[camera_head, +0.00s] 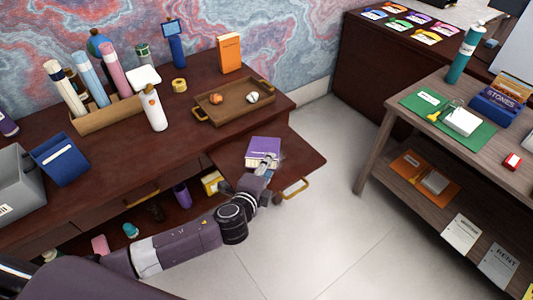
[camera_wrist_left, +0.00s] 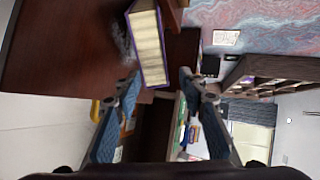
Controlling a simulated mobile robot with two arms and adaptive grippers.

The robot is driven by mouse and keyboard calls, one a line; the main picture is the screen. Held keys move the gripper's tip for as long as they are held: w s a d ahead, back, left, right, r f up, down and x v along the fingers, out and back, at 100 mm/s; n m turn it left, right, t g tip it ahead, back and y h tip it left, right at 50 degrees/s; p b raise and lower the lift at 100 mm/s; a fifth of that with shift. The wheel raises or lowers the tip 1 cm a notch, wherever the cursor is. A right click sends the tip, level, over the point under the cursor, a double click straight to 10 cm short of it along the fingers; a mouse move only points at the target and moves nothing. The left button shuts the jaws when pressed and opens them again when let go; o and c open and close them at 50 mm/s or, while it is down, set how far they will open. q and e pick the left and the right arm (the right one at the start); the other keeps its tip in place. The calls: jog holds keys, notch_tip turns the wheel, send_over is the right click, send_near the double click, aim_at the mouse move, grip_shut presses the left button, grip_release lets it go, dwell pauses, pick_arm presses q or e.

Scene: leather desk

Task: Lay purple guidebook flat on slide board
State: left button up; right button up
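The purple guidebook (camera_head: 263,146) lies flat on the pulled-out slide board (camera_head: 302,158) at the right end of the desk. In the left wrist view the guidebook (camera_wrist_left: 148,47) shows its pale page edges between purple covers, just beyond the fingertips. My left gripper (camera_head: 266,161) is at the near side of the book, low over the board. In the left wrist view its two fingers (camera_wrist_left: 158,82) are spread with nothing between them; the book appears clear of them. My right gripper is not in view.
A wooden tray (camera_head: 207,112) with small items stands on the desk behind the board. An orange book (camera_head: 229,54) stands upright at the back. A white bottle (camera_head: 154,108) is left of the tray. The board's right part is bare. A shelf unit (camera_head: 372,150) stands across open floor.

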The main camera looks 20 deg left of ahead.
pick_arm(q)
jog(key=shift+v, duration=0.9)
notch_tip(320, 180, up, 7)
jog(key=s+p, duration=0.2)
jog(key=p, duration=0.5)
jog(key=shift+s, duration=0.4)
jog(key=shift+a, duration=0.1)
